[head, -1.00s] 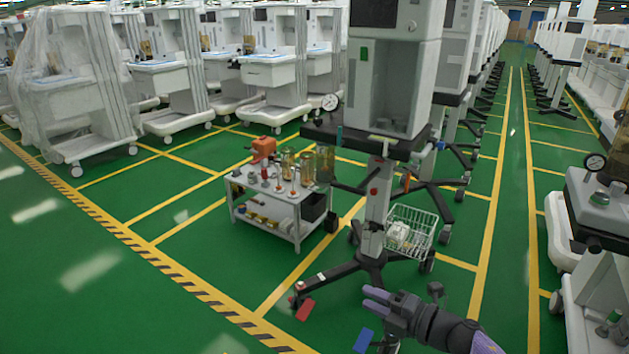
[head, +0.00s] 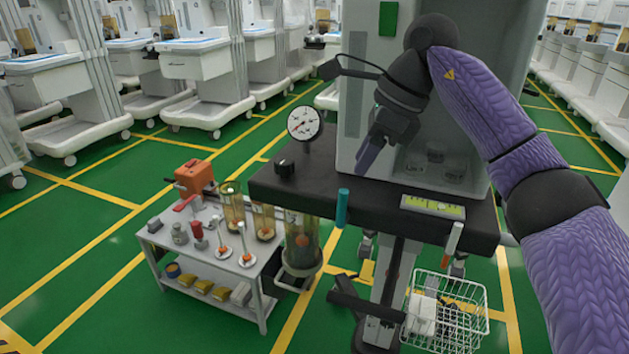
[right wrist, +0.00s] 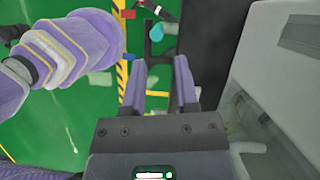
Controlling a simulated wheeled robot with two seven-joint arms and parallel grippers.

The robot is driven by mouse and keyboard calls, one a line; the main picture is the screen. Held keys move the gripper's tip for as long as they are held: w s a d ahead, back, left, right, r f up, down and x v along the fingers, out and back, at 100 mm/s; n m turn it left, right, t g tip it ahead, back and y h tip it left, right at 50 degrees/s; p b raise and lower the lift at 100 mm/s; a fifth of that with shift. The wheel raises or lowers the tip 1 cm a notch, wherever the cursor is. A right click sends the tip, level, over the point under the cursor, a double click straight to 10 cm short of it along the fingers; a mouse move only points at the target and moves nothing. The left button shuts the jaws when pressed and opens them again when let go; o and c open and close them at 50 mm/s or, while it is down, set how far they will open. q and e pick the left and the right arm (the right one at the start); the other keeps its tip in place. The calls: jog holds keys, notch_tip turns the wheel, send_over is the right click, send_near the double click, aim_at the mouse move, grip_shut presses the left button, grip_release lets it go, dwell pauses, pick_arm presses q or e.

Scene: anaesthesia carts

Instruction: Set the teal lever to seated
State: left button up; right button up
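The teal lever (head: 342,207) points up at the front edge of the cart's black shelf (head: 392,208) in the head view. A teal round end, which looks like the same lever, shows beyond the fingers in the right wrist view (right wrist: 153,57). My right gripper (head: 367,160) is above the shelf, before the cart's pale housing, fingers pointing down. It is above and slightly right of the lever in the head picture, apart from it. In the wrist view its two purple fingers (right wrist: 168,88) stand apart with nothing between them. My left gripper is not in view.
A pressure gauge (head: 305,122) and black knob (head: 285,168) sit at the shelf's left. A white-tipped lever (head: 454,238) is at its right front. A small trolley (head: 228,261) with bottles stands left; a wire basket (head: 443,310) hangs below. Green floor is free at front left.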

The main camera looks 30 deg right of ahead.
aim_at(338, 221)
jog(key=b+x, duration=0.2)
jog(key=x, duration=0.1)
jog(key=b+x, duration=0.2)
jog(key=x, duration=0.1)
jog(key=b+x, duration=0.2)
jog(key=x, duration=0.1)
jog(key=shift+s+a+f, duration=0.1)
jog(key=shift+s+f, duration=0.1)
jog(key=shift+f, duration=0.15)
jog(key=shift+a+f, duration=0.15)
jog(key=shift+r, duration=0.2)
jog(key=c, duration=0.4)
grip_shut()
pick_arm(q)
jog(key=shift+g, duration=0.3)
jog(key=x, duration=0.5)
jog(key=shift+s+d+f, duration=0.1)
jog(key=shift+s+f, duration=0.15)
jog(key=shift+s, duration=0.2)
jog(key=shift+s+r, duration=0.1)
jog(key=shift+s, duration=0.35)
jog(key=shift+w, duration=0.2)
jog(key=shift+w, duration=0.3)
